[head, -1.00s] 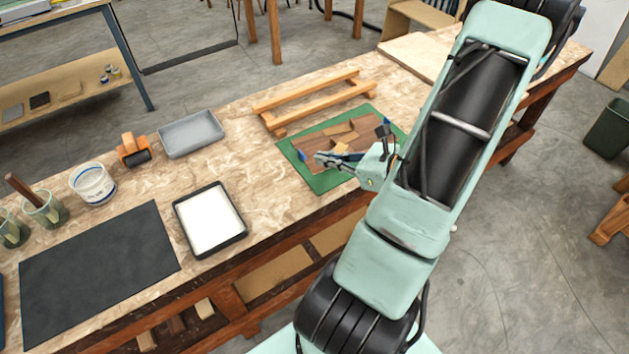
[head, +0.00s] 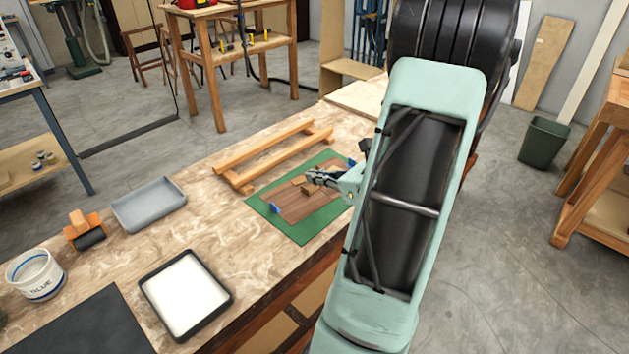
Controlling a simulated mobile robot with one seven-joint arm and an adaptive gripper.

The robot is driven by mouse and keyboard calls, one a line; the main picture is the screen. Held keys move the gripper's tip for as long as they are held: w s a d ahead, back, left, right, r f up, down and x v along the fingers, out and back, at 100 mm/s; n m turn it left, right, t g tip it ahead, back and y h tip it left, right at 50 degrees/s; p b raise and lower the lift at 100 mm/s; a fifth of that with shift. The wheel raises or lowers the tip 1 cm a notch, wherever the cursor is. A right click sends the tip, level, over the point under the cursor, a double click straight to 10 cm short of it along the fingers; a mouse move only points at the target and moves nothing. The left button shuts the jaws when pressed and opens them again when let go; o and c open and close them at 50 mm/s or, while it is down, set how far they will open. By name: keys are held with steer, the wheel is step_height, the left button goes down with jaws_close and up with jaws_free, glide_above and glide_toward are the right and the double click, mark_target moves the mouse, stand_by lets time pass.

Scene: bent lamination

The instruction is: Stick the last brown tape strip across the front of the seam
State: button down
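A brown wooden panel (head: 297,208) lies on a green mat (head: 311,233) on the workbench, with a blue piece (head: 275,208) at its left end and another blue bit near its far right end. Small tan pieces (head: 309,188) show on the panel; I cannot tell if any is a tape strip. The seam is too small to make out. My gripper (head: 312,178) is over the middle of the panel, and my arm covers the mat's right side. Its fingers are too small to show whether they are open or hold anything.
To the left are a grey tray (head: 148,204), a black tray with white contents (head: 154,290), an orange roller (head: 82,228), a glue tub (head: 35,275) and a dark mat (head: 86,328). The bench between trays and green mat is clear.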

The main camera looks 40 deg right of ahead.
mark_target(316, 203)
steer(key=shift+f+b, duration=2.35)
steer(key=shift+f, duration=0.8)
steer(key=shift+f, duration=0.1)
steer(key=c, duration=1.6)
jaws_free()
steer(key=shift+r+p, duration=2.2)
steer(key=shift+r, duration=0.85)
steer(key=shift+a, duration=0.1)
